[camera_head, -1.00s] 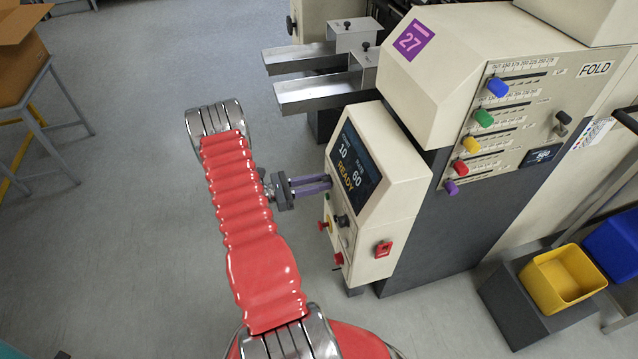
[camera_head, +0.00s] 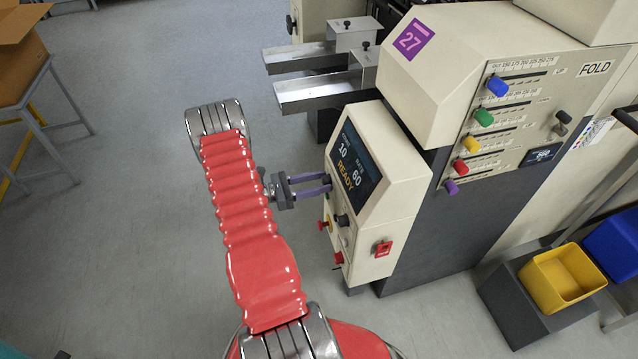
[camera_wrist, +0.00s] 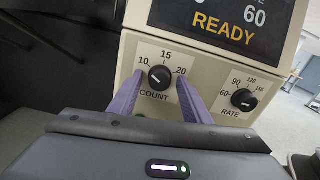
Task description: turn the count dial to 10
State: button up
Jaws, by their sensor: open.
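The count dial (camera_wrist: 159,78) is a black round knob on the cream control panel, marked 10, 15 and 20, with COUNT below it. Its white pointer line slants up and left, toward the 10 mark. My gripper (camera_wrist: 157,92) is open, its purple fingers on either side of the dial and apart from it. In the head view my gripper (camera_head: 330,184) reaches the panel's left face, where the dial is hidden. The screen (camera_head: 355,167) reads 10, 60 and READY.
The rate dial (camera_wrist: 244,99), marked 60 to 150, sits right of the count dial. Red knobs and a red switch (camera_head: 383,247) lie lower on the same box. Metal trays (camera_head: 318,93) jut out above.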

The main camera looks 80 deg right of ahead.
jog(key=shift+w, duration=0.1)
jog(key=v, duration=1.3)
jog(key=shift+w+a, duration=0.15)
jog(key=shift+w, duration=0.1)
jog(key=shift+f, duration=0.1)
jog(key=shift+f, duration=0.1)
jog(key=s+a+f+m+t+y, duration=0.25)
jog(key=a+m+y, duration=0.2)
jog(key=a, duration=0.45)
jog(key=w+a+r+m+t+y, duration=0.2)
jog(key=w+a+r+t, duration=0.3)
jog(key=a+r, duration=0.5)
jog(key=w+a+r+m+t+y, duration=0.1)
jog(key=w+a+r+m+t, duration=0.35)
jog(key=a+r, duration=0.6)
jog(key=s+a+r+n+t+y, duration=0.1)
jog(key=a+r+n+t, duration=0.2)
jog(key=a+r+t, duration=0.6)
jog(key=a+r, duration=0.6)
jog(key=a, duration=0.3)
jog(key=shift+a+r+y, duration=0.15)
jog(key=shift+r+y, duration=0.15)
jog(key=shift+y, duration=0.05)
